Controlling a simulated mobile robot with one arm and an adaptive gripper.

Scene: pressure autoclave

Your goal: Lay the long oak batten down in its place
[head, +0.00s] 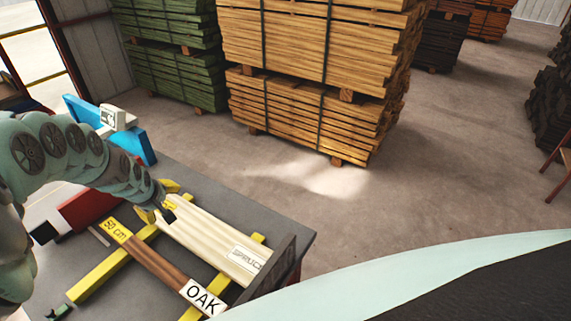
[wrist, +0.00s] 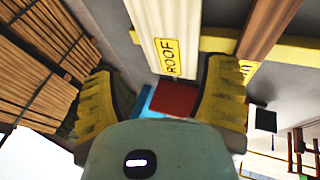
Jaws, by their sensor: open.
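A brown batten (head: 160,262) lies on yellow crossbars on the grey bench, with a yellow "50 cm" label at its far end and a white OAK sign (head: 203,297) at its near end. In the wrist view the brown batten (wrist: 266,28) runs right of the fingers. Pale timber (head: 215,238) with a SPRUCE sign lies beside it; a pale piece (wrist: 165,25) bears a yellow ROOF label. My gripper (head: 167,203) is at the pale timber's far end. In the wrist view my gripper (wrist: 160,78) is open and empty, its fingers either side of the pale end.
Yellow crossbars (head: 112,264) span the grey bench top (head: 262,212). A dark upright plate (head: 277,268) stands at the bench's right end. Red and blue objects (head: 88,207) are at its far left. Large strapped timber stacks (head: 300,110) stand on the floor behind, beyond clear floor.

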